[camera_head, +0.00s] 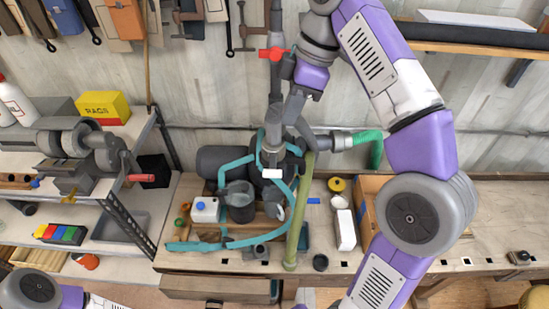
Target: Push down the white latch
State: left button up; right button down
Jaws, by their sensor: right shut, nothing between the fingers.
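A small white bar (272,173), which looks like the white latch, sits on the front of a dark grey machine with a teal frame (237,160) on the workbench. My right gripper (292,118) is shut and empty. It points down from the purple wrist, above and slightly right of the white bar in the picture. A gap shows between the gripper and the bar; the depth between them is hard to tell. My left gripper is not in view; only part of my left arm shows at the bottom left.
A grey vertical pipe with a red valve handle (275,53) stands close to my right gripper. A green hose (368,140) and an olive pole (300,215) are beside the machine. A white box (345,229) stands on the bench (450,225). A metal shelf with a yellow rags box (103,106) is at left.

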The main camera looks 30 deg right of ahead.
jog(key=b, duration=0.3)
send_over(270, 173)
jog(key=d, duration=0.1)
notch_tip(270, 173, down, 12)
jog(key=shift+d+f, duration=0.1)
jog(key=shift+s+f, duration=0.2)
jog(key=shift+f, duration=0.25)
jog(key=shift+w+f, duration=0.1)
jog(key=shift+f, duration=0.05)
jog(key=shift+b, duration=0.3)
